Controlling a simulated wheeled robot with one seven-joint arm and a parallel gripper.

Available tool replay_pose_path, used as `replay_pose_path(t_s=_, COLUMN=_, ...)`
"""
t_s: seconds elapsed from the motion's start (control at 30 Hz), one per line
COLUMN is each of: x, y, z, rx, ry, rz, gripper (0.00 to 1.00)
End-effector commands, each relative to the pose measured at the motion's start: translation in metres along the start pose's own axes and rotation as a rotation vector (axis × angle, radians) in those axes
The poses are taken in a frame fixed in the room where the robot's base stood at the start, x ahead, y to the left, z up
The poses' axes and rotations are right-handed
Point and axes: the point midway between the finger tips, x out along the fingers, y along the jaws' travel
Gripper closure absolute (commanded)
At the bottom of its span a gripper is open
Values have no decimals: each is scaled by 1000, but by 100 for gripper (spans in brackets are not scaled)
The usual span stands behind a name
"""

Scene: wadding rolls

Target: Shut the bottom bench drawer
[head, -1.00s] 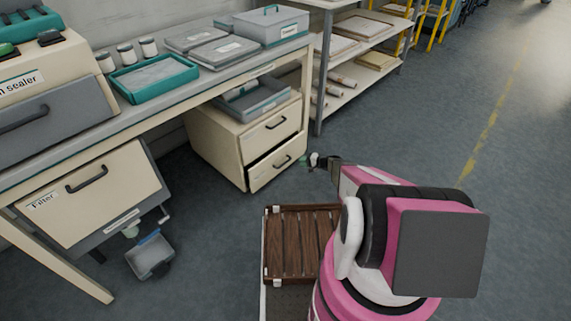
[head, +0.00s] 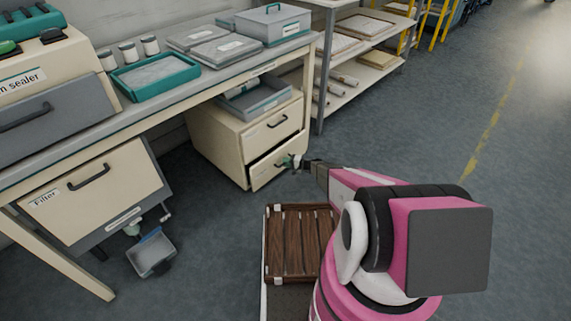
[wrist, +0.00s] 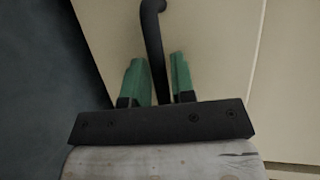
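The bottom bench drawer (head: 268,174) is the lower cream drawer of the small cabinet under the bench. It stands slightly out, with a dark gap along its top edge. In the wrist view, its black bar handle (wrist: 153,40) passes between the two green fingers of my gripper (wrist: 160,75). The fingers stand apart on either side of the handle; I cannot tell whether they touch it. In the head view, my gripper (head: 294,161) is at the front of this drawer and hides part of its handle.
The upper cabinet drawer (head: 270,130) looks closed. A grey tray (head: 262,104) sits on the cabinet. A brown slatted crate (head: 300,235) is on my front deck. Shelves (head: 345,75) stand behind the cabinet. Open floor lies to the right.

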Motion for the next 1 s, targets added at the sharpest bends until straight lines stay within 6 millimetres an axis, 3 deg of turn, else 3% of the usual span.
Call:
replay_pose_path(t_s=0.37, x=5, y=0, z=0, rx=0, ry=0, rz=1, gripper=76)
replay_pose_path(t_s=0.43, x=5, y=0, z=0, rx=0, ry=0, rz=1, gripper=99)
replay_pose_path(t_s=0.47, x=5, y=0, z=0, rx=0, ry=0, rz=1, gripper=100)
replay_pose_path(t_s=0.67, x=9, y=0, z=-2, rx=0, ry=-1, rz=1, gripper=100)
replay_pose_path(t_s=0.9, x=42, y=-6, z=-16, rx=0, ry=-3, rz=1, gripper=100)
replay_pose_path(t_s=1.0, x=46, y=-8, z=-16, rx=0, ry=-2, rz=1, gripper=100)
